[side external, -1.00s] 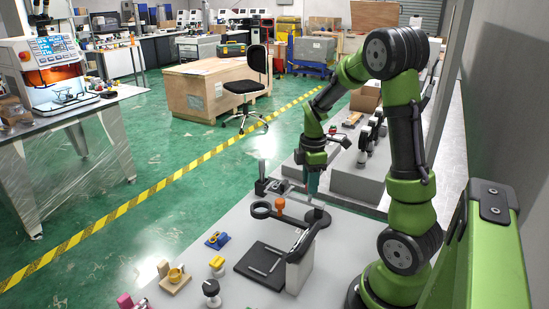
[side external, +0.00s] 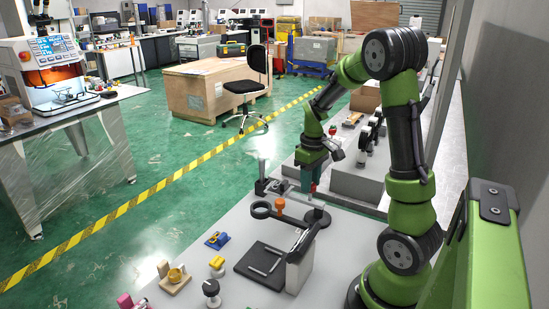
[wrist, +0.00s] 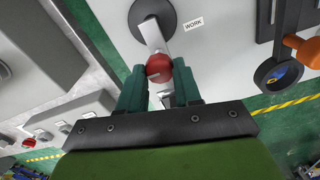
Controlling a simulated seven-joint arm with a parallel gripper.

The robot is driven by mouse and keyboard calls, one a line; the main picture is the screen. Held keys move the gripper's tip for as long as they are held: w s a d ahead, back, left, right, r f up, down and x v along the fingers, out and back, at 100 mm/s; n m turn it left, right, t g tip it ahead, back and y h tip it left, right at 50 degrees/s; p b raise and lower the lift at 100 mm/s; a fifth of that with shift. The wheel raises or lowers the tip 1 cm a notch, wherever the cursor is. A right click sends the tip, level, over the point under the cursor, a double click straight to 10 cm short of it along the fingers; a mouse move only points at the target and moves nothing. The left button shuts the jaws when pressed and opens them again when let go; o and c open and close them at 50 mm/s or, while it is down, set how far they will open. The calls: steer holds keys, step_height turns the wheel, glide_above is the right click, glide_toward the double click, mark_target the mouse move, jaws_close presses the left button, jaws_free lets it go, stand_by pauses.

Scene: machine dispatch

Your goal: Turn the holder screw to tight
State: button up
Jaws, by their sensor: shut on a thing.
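The holder screw appears as a round red knob (wrist: 158,67) on a silver bracket (wrist: 152,36) in the wrist view. No mark for tight is readable.
A "WORK" label (wrist: 193,24) lies beside the holder. A black ring (side external: 261,209) and an orange knob (side external: 280,203) stand close to my gripper's left. A black tray (side external: 262,265) and small fixtures lie nearer the front. Grey blocks (side external: 357,183) stand behind.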

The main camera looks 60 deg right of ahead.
steer(key=m, duration=0.6)
steer(key=shift+d+r+m, duration=0.1)
steer(key=shift+m, duration=0.2)
steer(key=m, duration=0.5)
steer(key=shift+s, duration=0.1)
steer(key=m, duration=0.6)
steer(key=shift+m, duration=0.3)
steer(key=m, duration=0.5)
steer(key=shift+s+m, duration=0.1)
steer(key=shift+m, duration=0.2)
steer(key=m, duration=1.1)
steer(key=shift+m, duration=0.4)
steer(key=m, duration=1.1)
steer(key=shift+m, duration=0.4)
